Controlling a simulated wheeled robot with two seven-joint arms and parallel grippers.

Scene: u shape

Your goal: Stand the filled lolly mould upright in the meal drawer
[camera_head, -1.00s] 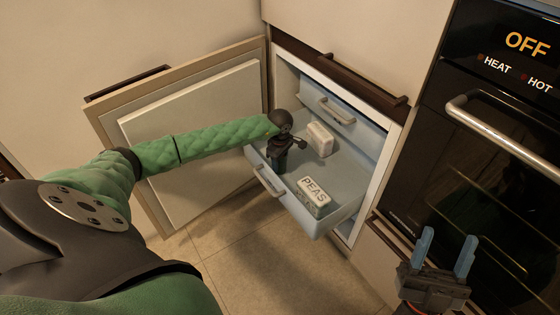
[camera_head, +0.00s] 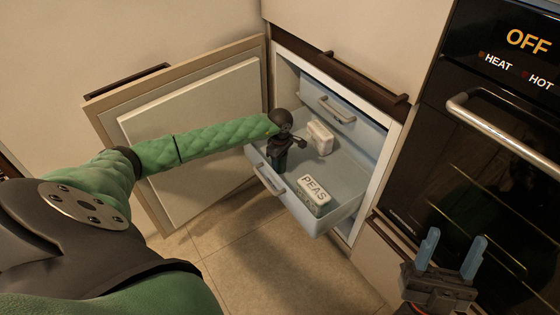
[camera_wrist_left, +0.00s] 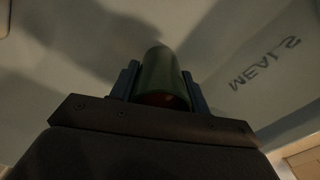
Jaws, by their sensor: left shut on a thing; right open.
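The meal drawer (camera_head: 336,222) is a pale blue-grey freezer drawer, pulled open. The letters MEALS (camera_wrist_left: 264,62) show on its surface in the left wrist view. My left gripper (camera_head: 276,170) is inside the drawer's near left part, pointing down. In the left wrist view it is shut on a dark green rounded piece, the lolly mould (camera_wrist_left: 162,78), between its blue fingers. The mould's lower end is hidden, and I cannot tell whether it touches the drawer floor. In the head view my arm and gripper hide the mould. My right gripper (camera_head: 451,252) is open and empty, by the oven.
A PEAS packet (camera_head: 313,195) lies at the drawer's right front, and a white box (camera_head: 320,138) stands farther back. A closed upper drawer (camera_head: 350,118) sits behind. The open freezer door (camera_head: 200,100) is at left, the oven (camera_head: 500,150) at right.

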